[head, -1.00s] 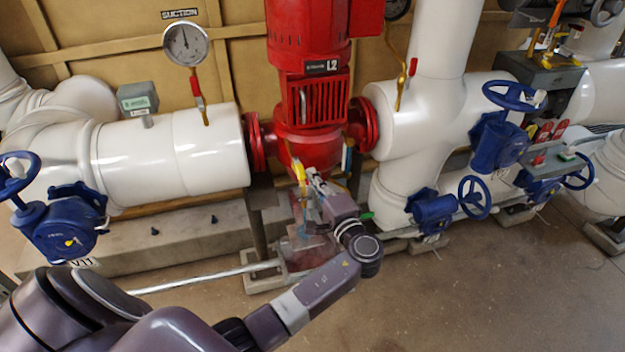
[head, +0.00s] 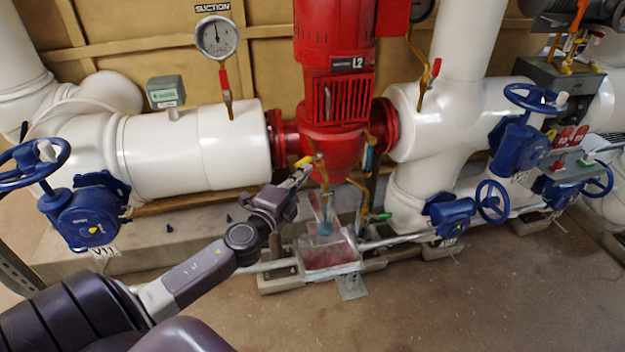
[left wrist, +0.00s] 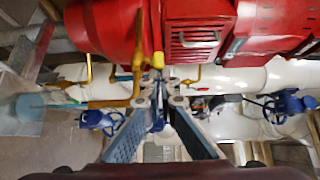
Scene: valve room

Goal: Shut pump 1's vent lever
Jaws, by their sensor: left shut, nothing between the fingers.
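The vent lever, a small yellow handle (head: 304,161), is at the lower front of the red pump (head: 336,100), whose plate reads L2. It looks short and nearly level, pointing left. In the left wrist view the yellow handle (left wrist: 158,60) shows end-on just beyond the fingertips, beside a brass pipe (left wrist: 137,62). My left gripper (head: 305,172) is shut and empty, right at the handle; I cannot tell whether it touches. Its fingers (left wrist: 163,88) converge in the left wrist view. My right gripper is out of view.
White pipes (head: 175,150) flank the pump. A suction gauge (head: 216,38) stands at upper left. Blue handwheel valves (head: 85,215) are on both sides. A clear drain box (head: 330,252) and a green-handled valve (head: 378,217) sit below the pump. The floor in front is clear.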

